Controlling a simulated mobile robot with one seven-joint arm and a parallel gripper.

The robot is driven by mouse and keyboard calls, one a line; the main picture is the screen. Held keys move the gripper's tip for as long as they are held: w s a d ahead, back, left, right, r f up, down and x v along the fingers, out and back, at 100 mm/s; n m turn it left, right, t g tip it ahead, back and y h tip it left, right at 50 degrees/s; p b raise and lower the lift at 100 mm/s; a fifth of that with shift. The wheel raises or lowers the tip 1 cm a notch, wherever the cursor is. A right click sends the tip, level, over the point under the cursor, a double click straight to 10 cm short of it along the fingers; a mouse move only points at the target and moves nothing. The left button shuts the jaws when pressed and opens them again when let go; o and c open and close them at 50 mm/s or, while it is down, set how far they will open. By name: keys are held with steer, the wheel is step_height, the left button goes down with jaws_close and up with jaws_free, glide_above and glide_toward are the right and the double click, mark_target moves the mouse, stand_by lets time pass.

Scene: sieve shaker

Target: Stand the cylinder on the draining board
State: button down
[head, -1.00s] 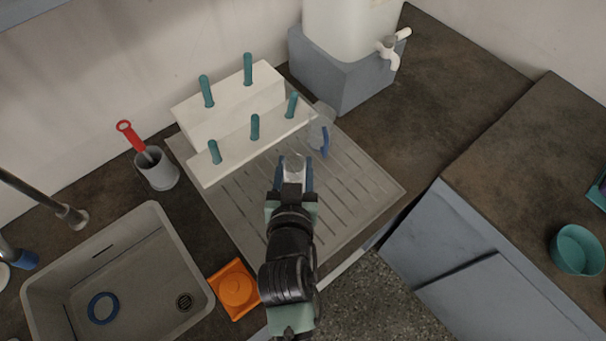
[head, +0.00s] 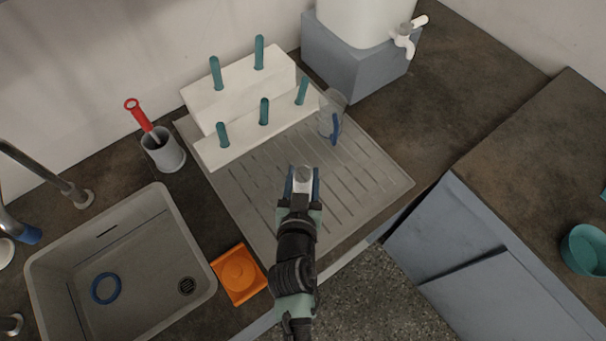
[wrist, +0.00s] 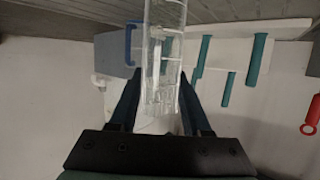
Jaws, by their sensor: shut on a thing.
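A clear glass cylinder (wrist: 163,60) is between the fingers of my gripper (wrist: 161,105) in the wrist view, which shows the scene upside down. In the head view I look down on its round top (head: 303,173) between the blue fingers of my gripper (head: 302,184). It looks roughly upright. Its lower end runs out of the wrist view, so I cannot tell whether it touches the board. The grey ribbed draining board (head: 365,181) lies under and around it; the cylinder is over its front middle part.
A white rack with teal pegs (head: 215,149) stands at the board's back. A clear jug with a blue handle (head: 335,128) stands at the rack's right end. An orange piece (head: 239,274) and the sink (head: 142,215) lie left. The board's right part is clear.

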steer(key=shift+f, duration=0.2)
steer(key=shift+c, duration=1.8)
jaws_free()
steer(key=shift+r, duration=0.1)
steer(key=shift+r, duration=0.25)
steer(key=d+b+v, duration=0.1)
steer(key=v, duration=1.1)
steer(key=shift+a, duration=0.45)
steer(key=shift+f, duration=0.1)
